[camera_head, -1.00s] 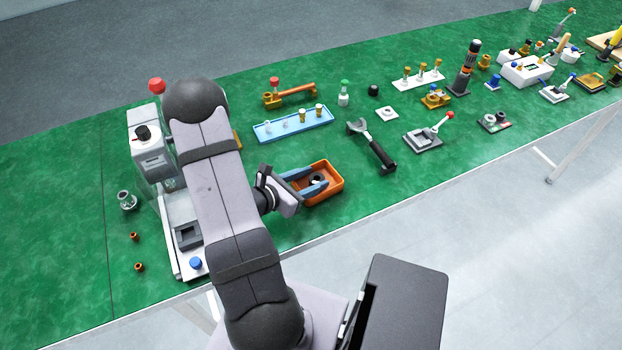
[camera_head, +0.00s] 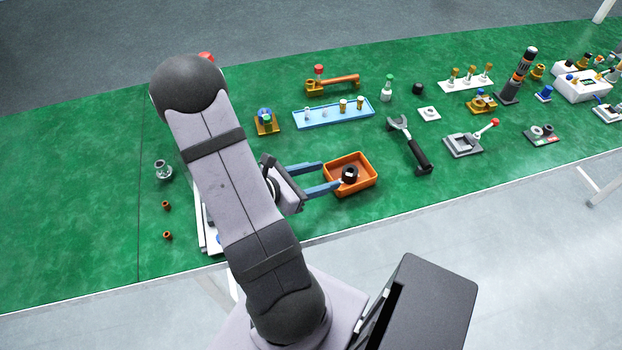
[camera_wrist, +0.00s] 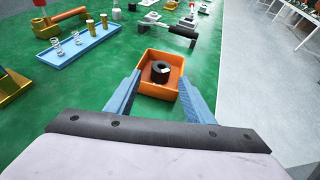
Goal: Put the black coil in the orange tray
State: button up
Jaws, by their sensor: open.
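The black coil (camera_head: 350,174) is a short dark ring, lying inside the orange tray (camera_head: 369,184) on the green table. In the wrist view the coil (camera_wrist: 161,71) rests on the floor of the tray (camera_wrist: 158,93), with the tray's walls around it. My gripper (camera_head: 331,177) is open, its two blue fingers spread at the tray's near side. In the wrist view the fingers (camera_wrist: 161,95) stand left and right of the tray's near end, with nothing between them touching the coil.
A blue tray (camera_head: 318,121) with several small parts lies behind the orange tray. A portafilter-like tool with a black handle (camera_head: 421,160) lies to the right. A gold piece with a blue top (camera_head: 266,122) stands to the left. Bare green table surrounds the orange tray.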

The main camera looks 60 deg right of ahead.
jog(key=shift+v, duration=1.55)
jog(key=shift+a, duration=0.1)
jog(key=shift+a+r, duration=0.15)
jog(key=shift+a, duration=0.15)
jog(key=a+m+y, duration=0.2)
jog(key=a, duration=0.2)
jog(key=a+m+y, duration=0.2)
jog(key=a, duration=0.2)
jog(key=w+a+m+y, duration=0.1)
jog(key=a+m, duration=0.2)
jog(key=a, duration=0.1)
jog(key=shift+a+t+y, duration=0.3)
jog(key=shift+a+y, duration=0.1)
jog(key=w+a+r+m+t+y, duration=0.1)
jog(key=w+a+m+t+y, duration=0.1)
jog(key=a, duration=0.6)
jog(key=w+a+r+m+t+y, duration=0.1)
jog(key=w+a+m+t+y, duration=0.2)
jog(key=w+a, duration=0.3)
jog(key=a+y, duration=0.1)
jog(key=a, duration=0.2)
jog(key=shift+a+m, duration=0.3)
